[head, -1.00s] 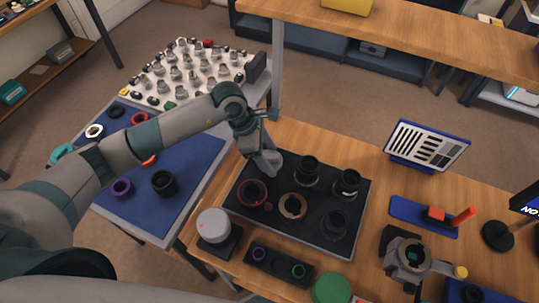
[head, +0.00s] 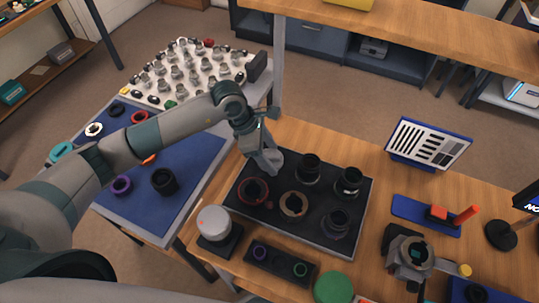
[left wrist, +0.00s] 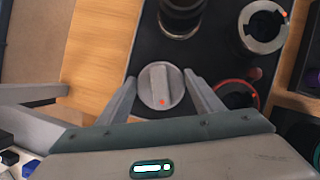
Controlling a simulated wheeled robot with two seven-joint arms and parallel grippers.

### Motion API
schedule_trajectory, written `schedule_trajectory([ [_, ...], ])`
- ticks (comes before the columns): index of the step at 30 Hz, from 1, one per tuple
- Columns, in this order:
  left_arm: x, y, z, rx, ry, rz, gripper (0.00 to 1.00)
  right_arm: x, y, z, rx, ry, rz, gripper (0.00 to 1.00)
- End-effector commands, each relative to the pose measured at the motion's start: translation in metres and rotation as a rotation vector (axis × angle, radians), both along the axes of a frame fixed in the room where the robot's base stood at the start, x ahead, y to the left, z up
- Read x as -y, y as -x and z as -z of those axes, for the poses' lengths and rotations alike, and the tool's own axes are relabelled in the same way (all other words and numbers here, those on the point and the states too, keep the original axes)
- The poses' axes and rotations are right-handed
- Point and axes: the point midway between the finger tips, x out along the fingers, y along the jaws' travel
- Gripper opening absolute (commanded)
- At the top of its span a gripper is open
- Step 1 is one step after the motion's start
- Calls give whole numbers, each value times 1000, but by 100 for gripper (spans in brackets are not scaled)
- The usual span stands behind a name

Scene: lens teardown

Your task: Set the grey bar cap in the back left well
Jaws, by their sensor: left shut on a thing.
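The grey bar cap (left wrist: 161,88) is a round pale disc with a raised bar and an orange dot. My left gripper (left wrist: 160,80) is shut on it, one finger on each side. In the head view the left gripper (head: 265,163) points down over the back left corner of the black tray (head: 233,203), and the cap (head: 276,157) shows beside its fingers. The cap is at the back left well, whose rim is hidden under it. I cannot tell whether it rests on the bottom or is slightly above. My right gripper is not in view.
The tray also holds a red ring (head: 241,199), a brown ring (head: 293,216) and several dark lens barrels, one (head: 308,168) close by the cap. A white-grey round piece (head: 214,222) on a black stand and a small black holder (head: 280,266) are in front.

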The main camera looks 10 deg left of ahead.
Motion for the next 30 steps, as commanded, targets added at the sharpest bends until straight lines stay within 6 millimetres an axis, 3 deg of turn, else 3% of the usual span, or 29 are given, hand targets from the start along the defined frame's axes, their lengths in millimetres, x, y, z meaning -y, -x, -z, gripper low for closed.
schedule_trajectory([
  [1,-2,8,17,-22,-17,0,39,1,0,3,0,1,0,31],
  [7,-3,8,18,-22,-18,0,39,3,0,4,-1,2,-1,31],
  [8,-3,8,18,-22,-18,0,62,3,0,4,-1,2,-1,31],
  [10,-3,8,18,-22,-18,0,79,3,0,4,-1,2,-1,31],
  [11,-3,8,18,-22,-18,0,82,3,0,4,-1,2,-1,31],
  [30,-3,9,15,-26,-17,4,82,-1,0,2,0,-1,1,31],
])
